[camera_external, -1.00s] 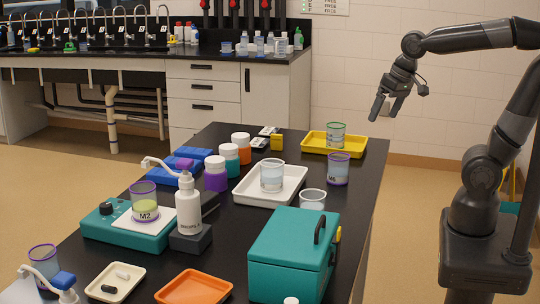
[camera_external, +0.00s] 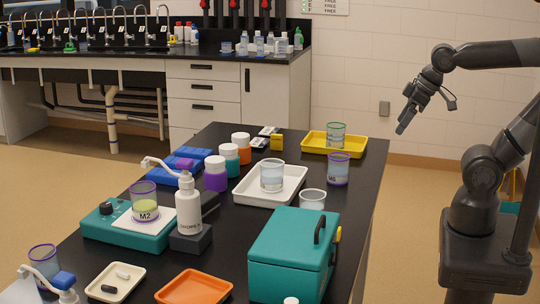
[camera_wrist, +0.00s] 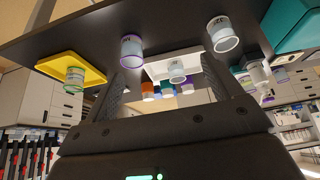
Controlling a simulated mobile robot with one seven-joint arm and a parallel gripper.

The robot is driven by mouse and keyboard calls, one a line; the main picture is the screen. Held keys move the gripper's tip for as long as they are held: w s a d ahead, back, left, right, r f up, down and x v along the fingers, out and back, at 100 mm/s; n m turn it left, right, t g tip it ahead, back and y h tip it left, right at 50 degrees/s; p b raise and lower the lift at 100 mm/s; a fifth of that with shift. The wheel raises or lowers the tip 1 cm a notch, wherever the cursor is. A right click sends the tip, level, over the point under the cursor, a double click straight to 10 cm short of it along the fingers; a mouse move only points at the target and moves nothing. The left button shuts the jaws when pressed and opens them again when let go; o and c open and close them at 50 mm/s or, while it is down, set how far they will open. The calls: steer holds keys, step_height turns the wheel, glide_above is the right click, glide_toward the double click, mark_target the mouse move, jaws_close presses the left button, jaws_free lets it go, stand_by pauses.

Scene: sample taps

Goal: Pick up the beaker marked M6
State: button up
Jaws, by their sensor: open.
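The beaker marked M6 (camera_external: 338,170) is clear with a purple rim and pale blue contents. It stands upright on the black bench, right of the white tray and in front of the yellow tray. The wrist view, which is tilted, shows what appears to be the same beaker (camera_wrist: 131,48) beside the left finger. My gripper (camera_external: 408,118) is in the air right of the bench, higher in the picture than the beaker and apart from it. It is open and empty, with both fingers (camera_wrist: 167,65) spread in the wrist view.
A white tray (camera_external: 244,198) holds a beaker (camera_external: 271,176). A yellow tray (camera_external: 355,149) holds a green-rimmed beaker (camera_external: 335,134). Another clear beaker (camera_external: 312,200) stands behind the teal box (camera_external: 290,260). A beaker marked M2 (camera_external: 144,203) stands on a teal device (camera_external: 105,228).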

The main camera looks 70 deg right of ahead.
steer(key=w+d+f, duration=0.3)
steer(key=w+d, duration=0.1)
steer(key=w, duration=0.4)
steer(key=g, duration=0.1)
glide_toward(337, 162)
steer(key=d, duration=0.2)
steer(key=shift+d+x, duration=0.2)
steer(key=shift+x, duration=1.7)
steer(key=shift+d+x, duration=0.2)
steer(key=shift+x, duration=1.75)
steer(key=shift+d+x, duration=0.2)
steer(key=shift+x, duration=1.7)
steer(key=c, duration=1.1)
steer(key=shift+r, duration=0.1)
